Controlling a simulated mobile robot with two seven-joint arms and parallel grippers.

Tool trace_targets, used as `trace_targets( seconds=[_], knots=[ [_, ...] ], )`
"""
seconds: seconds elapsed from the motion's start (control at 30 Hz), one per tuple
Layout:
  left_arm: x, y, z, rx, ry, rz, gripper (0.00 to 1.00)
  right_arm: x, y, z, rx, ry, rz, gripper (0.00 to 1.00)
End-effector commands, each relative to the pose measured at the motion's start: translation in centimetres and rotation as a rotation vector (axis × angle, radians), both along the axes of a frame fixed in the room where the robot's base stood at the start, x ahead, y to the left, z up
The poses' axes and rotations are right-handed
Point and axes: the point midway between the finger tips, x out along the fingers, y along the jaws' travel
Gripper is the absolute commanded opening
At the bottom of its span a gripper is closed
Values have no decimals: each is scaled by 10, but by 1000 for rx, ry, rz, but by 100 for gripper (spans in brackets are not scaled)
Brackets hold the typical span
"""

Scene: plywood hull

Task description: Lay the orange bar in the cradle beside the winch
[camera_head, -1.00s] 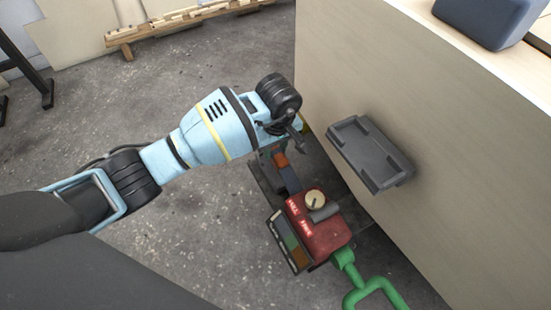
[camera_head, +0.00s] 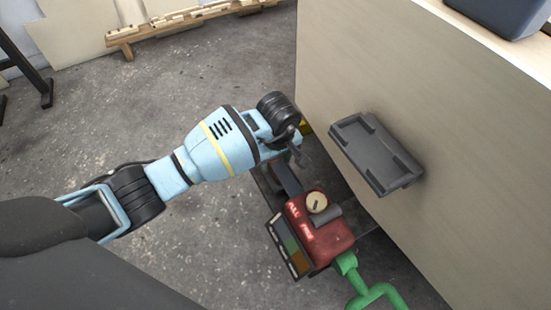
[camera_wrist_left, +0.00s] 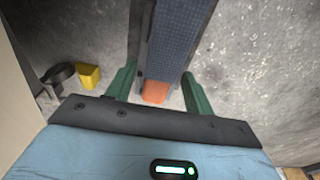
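The orange bar shows in the left wrist view as an orange end (camera_wrist_left: 155,92) below a long dark blue textured section. Its orange end is hidden in the head view, where a dark section (camera_head: 288,180) shows under my gripper. My left gripper (camera_wrist_left: 160,88) is open, with green fingers on either side of the bar and gaps visible; in the head view it is partly hidden by its wrist (camera_head: 296,152). A dark grey cradle (camera_head: 375,155), empty, is on the plywood wall. A red box with a dial (camera_head: 318,230), apparently the winch, stands below it. My right gripper is out of view.
The plywood wall (camera_head: 455,170) rises close on the right of my left gripper. A green bent pipe (camera_head: 372,292) extends from the red box. A yellow block (camera_wrist_left: 88,77) and dark ring (camera_wrist_left: 58,73) lie left of the fingers. Open concrete floor is on the left.

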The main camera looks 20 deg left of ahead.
Motion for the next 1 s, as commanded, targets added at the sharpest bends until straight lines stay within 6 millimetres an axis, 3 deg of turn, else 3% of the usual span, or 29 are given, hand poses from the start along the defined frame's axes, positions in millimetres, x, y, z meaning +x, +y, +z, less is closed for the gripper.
trace_targets(
  seconds=[0.37, 0.8, 1.0],
  knots=[
    [0, 0, 8, -1, -2, 1, 52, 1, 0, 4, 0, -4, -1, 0],
    [-5, -5, 91, 1, -5, 1, 52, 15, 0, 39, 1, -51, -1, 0],
    [-8, -7, 115, 0, -1, 1, 52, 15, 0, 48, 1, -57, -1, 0]
  ],
)
